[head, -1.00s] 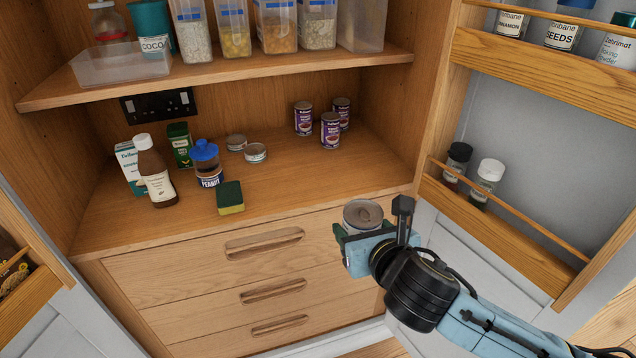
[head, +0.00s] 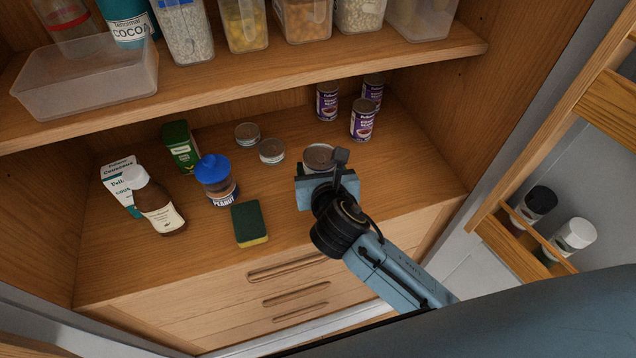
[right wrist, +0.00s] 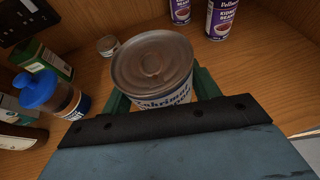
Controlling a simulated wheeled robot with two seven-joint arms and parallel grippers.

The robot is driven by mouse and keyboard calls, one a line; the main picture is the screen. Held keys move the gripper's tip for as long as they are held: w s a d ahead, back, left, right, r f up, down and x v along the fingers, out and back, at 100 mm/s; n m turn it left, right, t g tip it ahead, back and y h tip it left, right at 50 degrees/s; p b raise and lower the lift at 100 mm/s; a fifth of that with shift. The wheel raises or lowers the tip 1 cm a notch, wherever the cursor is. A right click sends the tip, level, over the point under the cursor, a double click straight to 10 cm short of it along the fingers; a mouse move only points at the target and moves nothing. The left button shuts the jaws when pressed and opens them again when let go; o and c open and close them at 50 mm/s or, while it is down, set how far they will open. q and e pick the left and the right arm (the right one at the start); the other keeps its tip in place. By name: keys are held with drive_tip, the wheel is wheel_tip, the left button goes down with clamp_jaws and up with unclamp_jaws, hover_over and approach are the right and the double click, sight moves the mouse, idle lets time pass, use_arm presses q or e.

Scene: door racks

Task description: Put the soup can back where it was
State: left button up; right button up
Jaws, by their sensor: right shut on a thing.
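The soup can (head: 319,156) has a plain grey metal top. In the right wrist view the can (right wrist: 153,72) shows a pale label with dark lettering. My right gripper (head: 320,172) is shut on it, with a green finger on each side of the can in the right wrist view. The can is upright over the cupboard's lower shelf (head: 370,185); I cannot tell whether its base touches the wood. My left gripper is not in view.
Several purple kidney bean cans (head: 362,120) stand at the back right. Two low tins (head: 271,151) are left of the held can. A peanut jar (head: 217,182), a sponge (head: 249,223) and a brown bottle (head: 157,205) stand further left. An upper shelf (head: 250,82) overhangs the back.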

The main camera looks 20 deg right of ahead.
wheel_tip(320, 180, down, 2)
drive_tip(key=shift+f, duration=0.1)
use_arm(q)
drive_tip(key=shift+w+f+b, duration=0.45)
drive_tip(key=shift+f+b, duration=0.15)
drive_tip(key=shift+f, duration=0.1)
use_arm(e)
drive_tip(key=shift+w+f, duration=0.1)
drive_tip(key=shift+f, duration=1.7)
drive_tip(key=shift+f, duration=0.1)
drive_tip(key=o, duration=1.2)
drive_tip(key=shift+f, duration=0.1)
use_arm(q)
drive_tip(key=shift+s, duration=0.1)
use_arm(e)
drive_tip(key=shift+r, duration=0.2)
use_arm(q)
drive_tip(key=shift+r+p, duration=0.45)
use_arm(e)
drive_tip(key=v, duration=1.2)
